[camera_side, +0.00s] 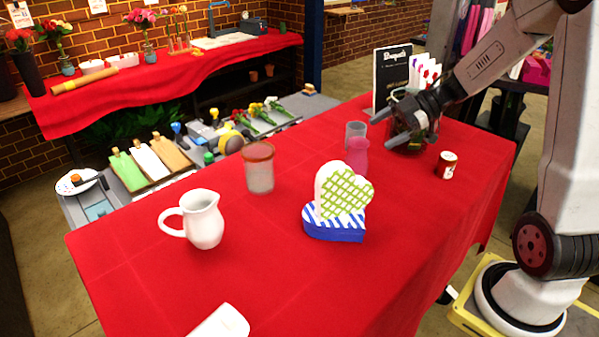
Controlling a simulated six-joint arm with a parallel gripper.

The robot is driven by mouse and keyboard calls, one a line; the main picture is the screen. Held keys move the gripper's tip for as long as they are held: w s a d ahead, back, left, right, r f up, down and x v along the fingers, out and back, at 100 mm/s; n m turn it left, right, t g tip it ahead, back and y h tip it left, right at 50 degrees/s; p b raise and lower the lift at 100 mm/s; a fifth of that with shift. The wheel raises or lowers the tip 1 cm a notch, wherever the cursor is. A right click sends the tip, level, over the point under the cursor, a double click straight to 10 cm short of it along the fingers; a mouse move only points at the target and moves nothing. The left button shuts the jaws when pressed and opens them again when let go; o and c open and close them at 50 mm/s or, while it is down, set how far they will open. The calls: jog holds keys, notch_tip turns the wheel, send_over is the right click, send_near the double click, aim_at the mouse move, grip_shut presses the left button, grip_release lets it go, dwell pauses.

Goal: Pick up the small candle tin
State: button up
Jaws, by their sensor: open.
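A small red tin with a pale label, which looks like the candle tin (447,166), stands upright near the right edge of the red-covered table. My gripper (381,131) is open above the back right part of the table, with its fingers pointing left. It is to the left of and behind the tin, apart from it. A dark, partly hidden object shows behind and between the fingers; I cannot tell whether it touches them.
A heart-shaped box (334,236), a frosted glass (259,168) and a white pitcher (203,220) stand farther left. A black sign (391,75) stands behind. The cloth in front of the tin is clear.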

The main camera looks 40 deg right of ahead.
jog(key=w+d+f+t+h, duration=0.2)
jog(key=w+d+f+h, duration=0.1)
jog(key=w+d+h, duration=0.35)
notch_tip(320, 180, up, 5)
jog(key=g+h, duration=1.4)
jog(key=h, duration=0.1)
send_over(442, 160)
jog(key=w+a, duration=0.2)
jog(key=a, duration=0.2)
jog(key=f, duration=1.4)
jog(key=shift+s+f, duration=0.2)
jog(key=shift+f, duration=0.15)
jog(key=shift+x, duration=1.25)
jog(key=shift+d, duration=0.1)
jog(key=shift+x, duration=2.55)
